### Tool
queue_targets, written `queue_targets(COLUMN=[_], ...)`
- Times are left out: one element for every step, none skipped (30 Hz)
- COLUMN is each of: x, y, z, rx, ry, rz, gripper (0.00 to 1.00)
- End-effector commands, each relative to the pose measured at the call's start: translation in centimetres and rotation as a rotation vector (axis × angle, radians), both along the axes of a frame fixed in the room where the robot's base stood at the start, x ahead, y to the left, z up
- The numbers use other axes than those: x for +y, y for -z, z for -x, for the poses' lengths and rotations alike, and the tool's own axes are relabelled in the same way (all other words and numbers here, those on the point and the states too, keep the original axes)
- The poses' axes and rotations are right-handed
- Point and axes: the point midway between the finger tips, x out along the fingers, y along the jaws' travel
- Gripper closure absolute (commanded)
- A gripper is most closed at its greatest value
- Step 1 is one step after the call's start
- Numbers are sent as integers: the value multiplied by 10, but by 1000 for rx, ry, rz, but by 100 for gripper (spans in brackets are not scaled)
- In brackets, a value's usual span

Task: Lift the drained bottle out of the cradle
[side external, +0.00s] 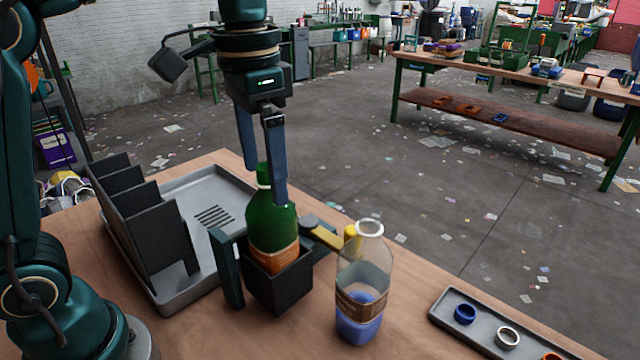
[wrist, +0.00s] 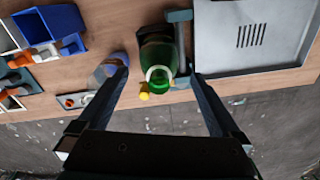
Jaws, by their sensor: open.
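A green bottle (side external: 271,222) with an orange label stands upright in a black cradle (side external: 281,291) on the wooden table. Its pale neck ring and mouth show in the wrist view (wrist: 160,80). My gripper (side external: 263,186) is open and points down over the bottle, its two blue-grey fingers on either side of the neck. In the wrist view my fingers (wrist: 162,80) spread wide around the bottle without visibly touching it. The cradle has a dark upright plate (side external: 229,270) at its left and a yellow lever (side external: 326,236) at its right. The bottle's base is hidden inside the cradle.
A clear bottle (side external: 362,285) with blue contents stands close right of the cradle. A grey drain tray (side external: 172,297) with a black slotted rack (side external: 140,212) is at left. A small tray with rings (side external: 481,338) lies at front right. Blue bins (wrist: 64,24) show in the wrist view.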

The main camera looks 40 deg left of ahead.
Motion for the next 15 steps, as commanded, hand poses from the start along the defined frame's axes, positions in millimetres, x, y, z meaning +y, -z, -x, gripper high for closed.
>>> queue_targets(x=[-1,-1,-1,-1,-1,-1,-2,-1,-1,-1,-1,-1,-1,-1,-1], y=[5,7,10,12,13,16,18,21,24,27,31,35,38,42,46], z=[-2,-2,-2,-2,-2,-2,-2,-2,-2,-2,-2,-1,-1,-1,-2], rx=[16,24,31,36,38,38,38,38,38,38,38,38,37,38,38], ry=[2,3,3,4,4,4,4,4,4,4,4,4,4,4,4], rz=[-1,-1,-2,-2,-2,-2,-3,-2,-3,-3,-3,-3,-3,-3,-3], gripper=[0,0,0,0,0,0,0,0,0,0,0,0,0,0,0])
